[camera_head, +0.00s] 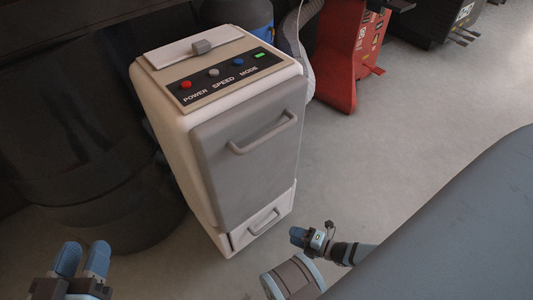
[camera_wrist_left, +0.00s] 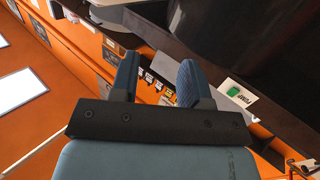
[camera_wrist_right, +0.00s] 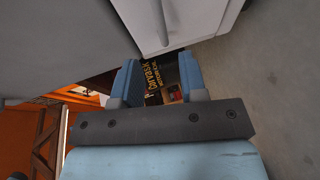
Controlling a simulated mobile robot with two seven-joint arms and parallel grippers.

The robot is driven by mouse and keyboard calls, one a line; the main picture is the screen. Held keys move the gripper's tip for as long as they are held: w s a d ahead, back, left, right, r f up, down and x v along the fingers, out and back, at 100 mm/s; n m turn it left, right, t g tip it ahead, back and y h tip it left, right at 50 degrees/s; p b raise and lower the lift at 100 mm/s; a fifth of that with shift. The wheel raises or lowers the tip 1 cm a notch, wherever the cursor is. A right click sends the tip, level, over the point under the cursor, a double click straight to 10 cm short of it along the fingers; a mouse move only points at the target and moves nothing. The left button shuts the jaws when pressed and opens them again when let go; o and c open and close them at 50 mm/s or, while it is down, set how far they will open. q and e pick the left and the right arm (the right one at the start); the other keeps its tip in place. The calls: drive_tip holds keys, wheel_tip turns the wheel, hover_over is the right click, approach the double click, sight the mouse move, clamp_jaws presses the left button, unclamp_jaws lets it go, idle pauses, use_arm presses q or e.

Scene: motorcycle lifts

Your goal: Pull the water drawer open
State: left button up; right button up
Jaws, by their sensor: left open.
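The white machine (camera_head: 170,110) stands upright on the floor with a control panel on top. Its large grey front panel (camera_head: 235,180) has a bar handle (camera_head: 265,133) and looks closed. Below is a small lower drawer (camera_head: 240,238) with its own handle (camera_head: 264,222); it looks closed. Neither front shows a water label. My right gripper (camera_head: 297,236) is low, right of the lower drawer and apart from its handle. It is open and empty in the right wrist view (camera_wrist_right: 160,80), with white machine body (camera_wrist_right: 205,18) above. My left gripper (camera_head: 82,258) is open and empty, left of the machine.
A dark bulky shape (camera_head: 80,130) stands close on the machine's left. A grey hose (camera_head: 294,40) and a red machine (camera_head: 345,55) are behind it on the right. Open concrete floor (camera_head: 400,130) lies to the right. A large blue-grey surface fills the lower right.

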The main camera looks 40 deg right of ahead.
sight(269, 225)
drive_tip(key=b+x, duration=0.3)
drive_tip(key=x, duration=0.7)
drive_tip(key=shift+w+a+f+b, duration=0.1)
drive_tip(key=shift+w+a+b, duration=0.15)
drive_tip(key=shift+b, duration=0.15)
use_arm(q)
drive_tip(key=w+m, duration=0.1)
drive_tip(key=w+a+m+t+h, duration=0.1)
drive_tip(key=shift+a+r+m, duration=0.1)
drive_tip(key=shift+r+m, duration=0.2)
drive_tip(key=shift+m, duration=0.1)
drive_tip(key=shift+s, duration=0.1)
use_arm(e)
clamp_jaws()
